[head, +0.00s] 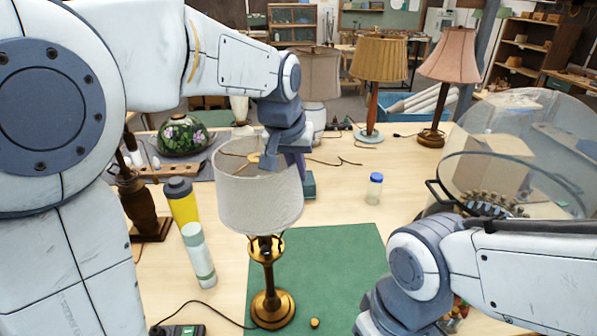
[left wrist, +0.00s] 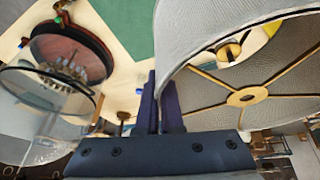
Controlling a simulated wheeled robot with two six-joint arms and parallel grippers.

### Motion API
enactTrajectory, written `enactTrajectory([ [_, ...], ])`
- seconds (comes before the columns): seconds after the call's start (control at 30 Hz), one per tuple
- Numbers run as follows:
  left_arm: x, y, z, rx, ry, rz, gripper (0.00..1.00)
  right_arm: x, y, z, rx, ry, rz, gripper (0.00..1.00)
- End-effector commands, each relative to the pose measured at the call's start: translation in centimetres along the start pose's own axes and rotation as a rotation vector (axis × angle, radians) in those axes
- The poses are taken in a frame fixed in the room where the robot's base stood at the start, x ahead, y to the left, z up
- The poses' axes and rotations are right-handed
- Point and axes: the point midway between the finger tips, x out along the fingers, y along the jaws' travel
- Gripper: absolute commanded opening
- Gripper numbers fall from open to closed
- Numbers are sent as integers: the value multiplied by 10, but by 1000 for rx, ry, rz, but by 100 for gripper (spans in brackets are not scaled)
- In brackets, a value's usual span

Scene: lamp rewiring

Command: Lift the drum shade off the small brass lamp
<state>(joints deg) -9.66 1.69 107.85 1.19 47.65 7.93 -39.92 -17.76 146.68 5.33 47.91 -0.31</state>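The small brass lamp (head: 268,280) stands upright on the green mat (head: 340,265). Its pale grey drum shade (head: 260,205) is above the stem, with brass parts showing just under its lower rim. My left gripper (head: 285,160) is at the shade's upper rim on the right. In the left wrist view its fingers (left wrist: 160,105) are close together on the wall of the shade (left wrist: 200,40), and the brass hub with spokes (left wrist: 250,95) shows inside. I cannot tell whether the shade still rests on the lamp. My right gripper's fingers are out of view.
A small brass knob (head: 315,322) lies on the mat. A small jar (head: 374,188) stands behind the mat. A large clear dome (head: 520,150) is at right.

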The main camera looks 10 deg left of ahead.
Motion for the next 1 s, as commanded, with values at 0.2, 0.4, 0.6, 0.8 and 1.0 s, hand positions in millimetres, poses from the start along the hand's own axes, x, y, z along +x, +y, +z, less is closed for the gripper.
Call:
enactTrajectory([
  [0.2,-25,2,-11,0,3,0,0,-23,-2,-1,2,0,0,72],
  [0.4,-44,4,-19,0,3,0,0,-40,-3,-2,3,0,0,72],
  [0.6,-60,5,-26,0,3,0,0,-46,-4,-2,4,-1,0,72],
  [0.8,-76,6,-32,0,4,0,0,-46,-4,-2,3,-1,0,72],
  [1.0,-87,7,-36,0,2,0,0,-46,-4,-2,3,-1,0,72],
])
